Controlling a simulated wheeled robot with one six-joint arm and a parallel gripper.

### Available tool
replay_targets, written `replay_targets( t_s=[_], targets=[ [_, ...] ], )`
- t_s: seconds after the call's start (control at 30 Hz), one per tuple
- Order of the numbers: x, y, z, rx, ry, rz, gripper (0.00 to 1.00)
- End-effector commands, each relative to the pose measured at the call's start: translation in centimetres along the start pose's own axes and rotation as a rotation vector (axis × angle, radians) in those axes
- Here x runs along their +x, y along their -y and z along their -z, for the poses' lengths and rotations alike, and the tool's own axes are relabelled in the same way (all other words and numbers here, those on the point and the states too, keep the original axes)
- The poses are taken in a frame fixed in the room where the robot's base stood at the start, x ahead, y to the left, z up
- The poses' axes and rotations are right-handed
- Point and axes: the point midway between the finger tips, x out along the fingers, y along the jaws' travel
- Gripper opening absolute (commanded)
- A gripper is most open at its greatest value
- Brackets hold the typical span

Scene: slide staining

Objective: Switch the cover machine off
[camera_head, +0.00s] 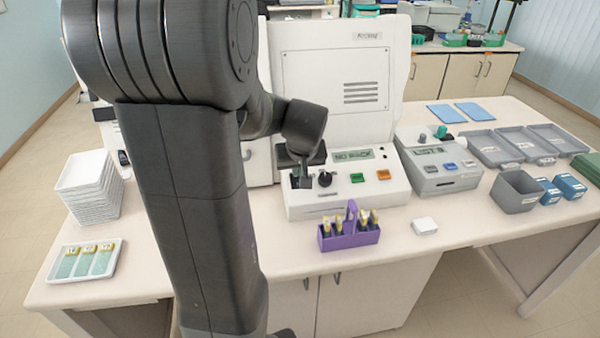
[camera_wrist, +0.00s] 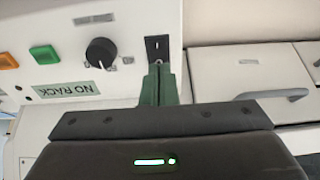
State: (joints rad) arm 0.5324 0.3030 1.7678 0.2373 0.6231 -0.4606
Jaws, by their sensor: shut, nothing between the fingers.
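The cover machine (camera_head: 343,205) is a large white machine with a low front panel. Its display (camera_head: 353,155) reads "NO RACK", and it also shows upside down in the wrist view (camera_wrist: 66,89). A black knob (camera_wrist: 101,52), a green button (camera_wrist: 44,55) and an orange button (camera_wrist: 7,61) are on the panel. A small black switch plate (camera_wrist: 157,47) is beside the knob. My gripper (camera_wrist: 160,69) is shut and empty, its fingertips right at the switch plate. I cannot tell whether they touch it. In the head view my gripper (camera_head: 303,184) is at the panel's left end.
A second grey machine (camera_head: 440,182) stands to the right. A stack of white trays (camera_head: 90,190) and a slide tray (camera_head: 85,262) are at left.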

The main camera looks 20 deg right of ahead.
Motion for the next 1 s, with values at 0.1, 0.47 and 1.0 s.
replay_targets(
  t_s=[0.1, 0.47, 1.0],
  targets=[
    [-2.1, -0.1, -0.1, -0.001, -0.007, -0.003, 0.0],
    [-8.1, -0.1, -0.1, 0.0, -0.004, -0.002, 0.0],
    [-9.6, -0.1, -0.2, 0.0, -0.001, -0.001, 0.0]
  ],
)
